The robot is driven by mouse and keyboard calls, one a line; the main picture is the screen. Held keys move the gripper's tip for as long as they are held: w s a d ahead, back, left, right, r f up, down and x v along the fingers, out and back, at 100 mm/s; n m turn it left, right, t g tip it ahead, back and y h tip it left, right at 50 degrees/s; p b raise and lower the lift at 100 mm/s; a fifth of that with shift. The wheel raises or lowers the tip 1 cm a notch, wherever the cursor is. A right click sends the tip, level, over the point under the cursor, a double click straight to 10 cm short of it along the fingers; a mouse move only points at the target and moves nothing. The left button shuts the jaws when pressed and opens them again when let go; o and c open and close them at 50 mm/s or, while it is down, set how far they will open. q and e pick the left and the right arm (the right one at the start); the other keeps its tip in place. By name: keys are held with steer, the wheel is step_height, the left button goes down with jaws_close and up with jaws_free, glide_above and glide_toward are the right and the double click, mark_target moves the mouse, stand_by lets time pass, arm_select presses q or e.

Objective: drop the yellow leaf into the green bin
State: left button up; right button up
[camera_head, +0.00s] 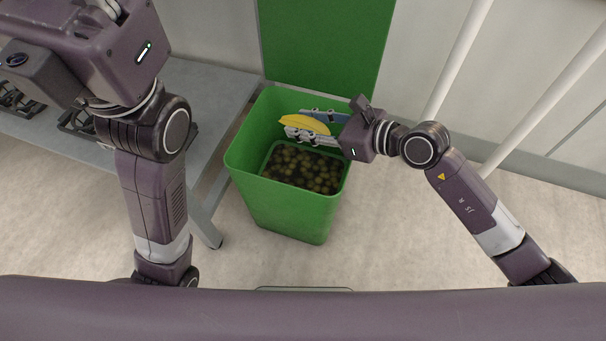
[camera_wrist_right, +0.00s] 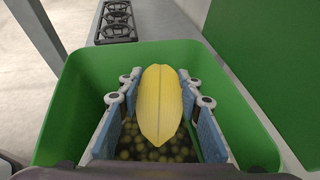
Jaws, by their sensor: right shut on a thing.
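The yellow leaf (camera_head: 304,124) is held between the fingers of my right gripper (camera_head: 311,127), above the open mouth of the green bin (camera_head: 287,210). In the right wrist view the leaf (camera_wrist_right: 161,104) lies lengthwise between the two blue-padded fingers of the right gripper (camera_wrist_right: 160,110), with the walls of the bin (camera_wrist_right: 80,90) around it. The bin has a dark, speckled filling below the leaf. My left arm comes in at the left of the head view; its gripper fingers are not clearly visible there.
A grey table (camera_head: 215,90) stands left of the bin, with black trays (camera_head: 75,122) on it. A green panel (camera_head: 326,45) rises behind the bin. White posts (camera_head: 458,60) stand at the right. The floor in front of the bin is clear.

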stand_by(0.3)
steer(key=o, duration=0.9)
steer(key=shift+c, duration=0.2)
steer(key=shift+d, duration=0.1)
steer(key=v, duration=1.1)
steer(key=shift+s+d+r, duration=0.15)
steer(key=shift+s+d, duration=0.1)
steer(key=shift+d, duration=0.05)
